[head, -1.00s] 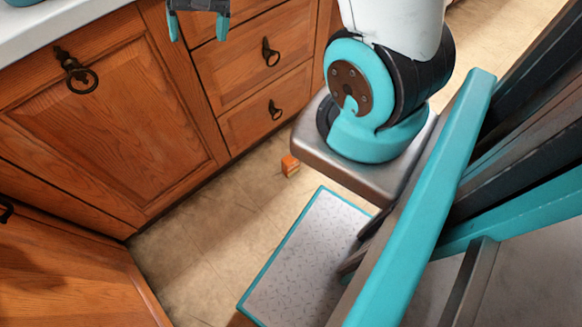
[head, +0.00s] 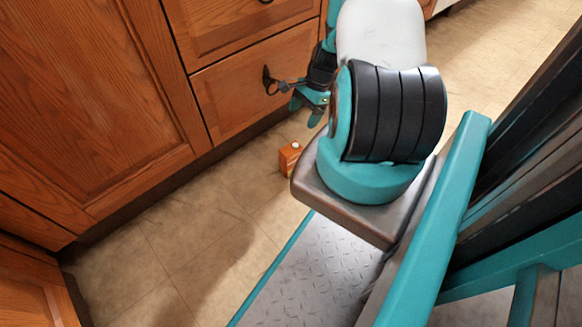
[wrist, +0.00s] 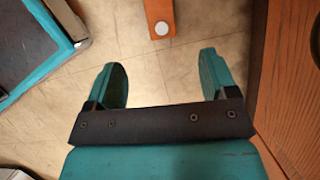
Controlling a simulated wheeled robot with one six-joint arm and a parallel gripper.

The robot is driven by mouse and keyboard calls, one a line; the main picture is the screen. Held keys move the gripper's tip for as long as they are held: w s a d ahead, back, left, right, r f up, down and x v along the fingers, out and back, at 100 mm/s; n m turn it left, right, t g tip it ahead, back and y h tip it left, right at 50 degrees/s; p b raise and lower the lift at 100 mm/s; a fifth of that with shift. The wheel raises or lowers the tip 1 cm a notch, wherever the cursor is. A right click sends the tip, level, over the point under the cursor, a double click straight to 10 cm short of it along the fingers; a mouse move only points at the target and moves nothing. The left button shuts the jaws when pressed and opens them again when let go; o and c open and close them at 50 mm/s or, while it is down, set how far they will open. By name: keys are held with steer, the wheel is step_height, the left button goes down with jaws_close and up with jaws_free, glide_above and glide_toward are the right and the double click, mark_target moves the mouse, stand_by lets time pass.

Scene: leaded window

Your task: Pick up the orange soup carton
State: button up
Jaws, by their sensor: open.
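The orange soup carton (head: 289,157) stands on the tiled floor near the drawer cabinet in the head view, with a pale cap on top. In the wrist view the carton (wrist: 160,16) shows at the top edge, partly cut off, with its round white cap towards me. My gripper (head: 308,101) is above the carton and close to the drawer fronts. In the wrist view my gripper (wrist: 165,82) has its two teal fingers wide apart with only floor between them. The carton lies beyond the fingertips, roughly in line with the gap, and is not touched.
A wooden drawer front (head: 240,90) with a dark ring handle (head: 269,80) is close to my gripper. The cabinet wood (wrist: 290,80) also fills the right of the wrist view. Bare tiled floor (head: 190,235) is clear left of the carton.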

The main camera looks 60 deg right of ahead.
mark_target(292, 148)
steer(key=b+x, duration=0.6)
steer(key=x, duration=0.5)
steer(key=shift+f, duration=0.35)
steer(key=b+x, duration=0.2)
steer(key=d+b+x, duration=0.1)
steer(key=b+x, duration=0.1)
steer(key=b, duration=0.1)
steer(key=shift+s+a+f, duration=0.15)
steer(key=shift+f, duration=0.25)
steer(key=shift+a+f, duration=0.15)
steer(key=shift+f, duration=0.15)
steer(key=shift+r, duration=0.1)
steer(key=c, duration=1.1)
